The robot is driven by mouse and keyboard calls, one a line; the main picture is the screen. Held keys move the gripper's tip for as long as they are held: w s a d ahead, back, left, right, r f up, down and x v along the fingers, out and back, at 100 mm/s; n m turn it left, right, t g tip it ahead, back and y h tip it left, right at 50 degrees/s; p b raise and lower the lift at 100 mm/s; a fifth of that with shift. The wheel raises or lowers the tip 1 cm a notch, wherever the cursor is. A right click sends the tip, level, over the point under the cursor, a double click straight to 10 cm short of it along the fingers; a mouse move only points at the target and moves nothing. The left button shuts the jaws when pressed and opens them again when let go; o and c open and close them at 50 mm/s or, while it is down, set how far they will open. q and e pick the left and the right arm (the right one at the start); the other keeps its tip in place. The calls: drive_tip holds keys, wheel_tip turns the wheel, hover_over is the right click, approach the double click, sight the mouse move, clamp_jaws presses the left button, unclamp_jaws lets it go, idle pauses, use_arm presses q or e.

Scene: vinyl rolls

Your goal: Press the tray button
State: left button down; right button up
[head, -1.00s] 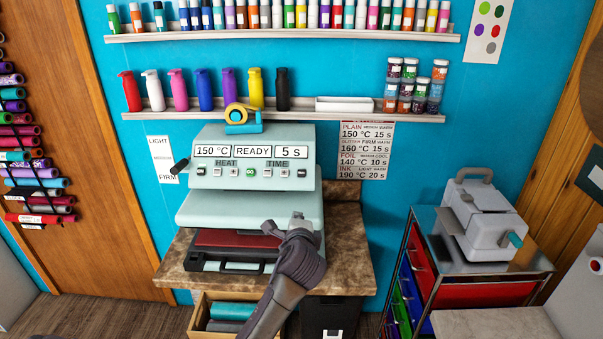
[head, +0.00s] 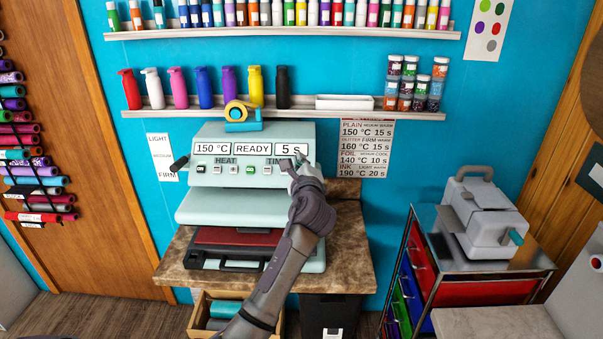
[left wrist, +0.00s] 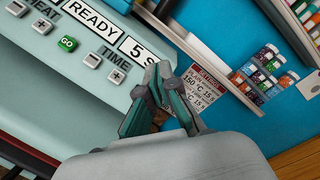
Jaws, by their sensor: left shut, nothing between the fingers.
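The pale green heat press (head: 250,205) stands on the counter; its display reads 150 °C, READY and 5 s. Below the display are HEAT buttons, a green GO button (head: 250,170) and TIME buttons; the left wrist view also shows GO (left wrist: 68,43) and the TIME plus button (left wrist: 116,76). No button labelled for the tray can be made out. A dark red pad (head: 225,237) with a black handle lies low in the press. My left gripper (head: 297,163) is shut and empty at the panel's right end, covering part of the TIME area. Contact cannot be told. My right gripper is not in view.
A tape dispenser (head: 241,117) sits atop the press. A settings chart (head: 366,150) hangs on the wall to its right. An open drawer (head: 203,318) is below the counter. A grey machine (head: 485,225) stands on a cart at right.

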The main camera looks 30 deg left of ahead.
use_arm(q)
drive_tip(key=w+a+f+b, duration=0.3)
drive_tip(key=w+f+b, duration=0.2)
drive_tip(key=f+b, duration=0.1)
drive_tip(key=shift+b, duration=0.55)
idle(1.1)
drive_tip(key=shift+w+a+f, duration=0.2)
drive_tip(key=shift+w, duration=0.05)
